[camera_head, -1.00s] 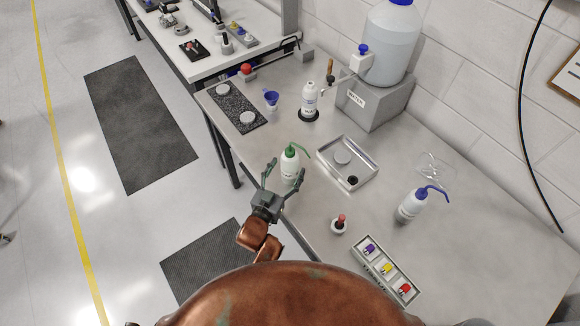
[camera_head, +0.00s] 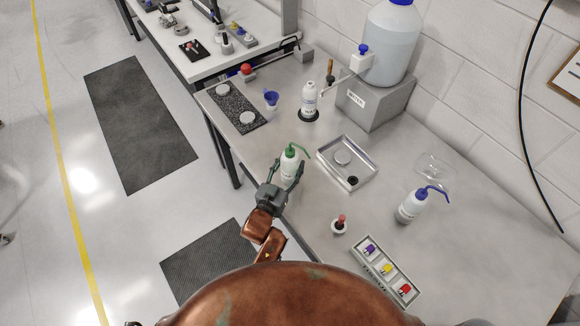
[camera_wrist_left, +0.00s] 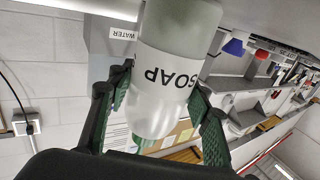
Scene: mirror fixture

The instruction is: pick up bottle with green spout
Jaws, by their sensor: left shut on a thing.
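The bottle with the green spout (camera_head: 290,163) stands upright near the front edge of the steel table, its spout pointing right. In the left wrist view the white bottle (camera_wrist_left: 160,92) fills the middle and shows the label SOAP upside down. My left gripper (camera_head: 287,172) is shut on the bottle, with one green-padded finger on each side of its body. It also shows in the left wrist view (camera_wrist_left: 162,100). My right gripper is not in view.
A steel tray (camera_head: 365,178) lies just right of the bottle. A white bottle (camera_head: 309,100) and a large jug (camera_head: 387,45) are behind.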

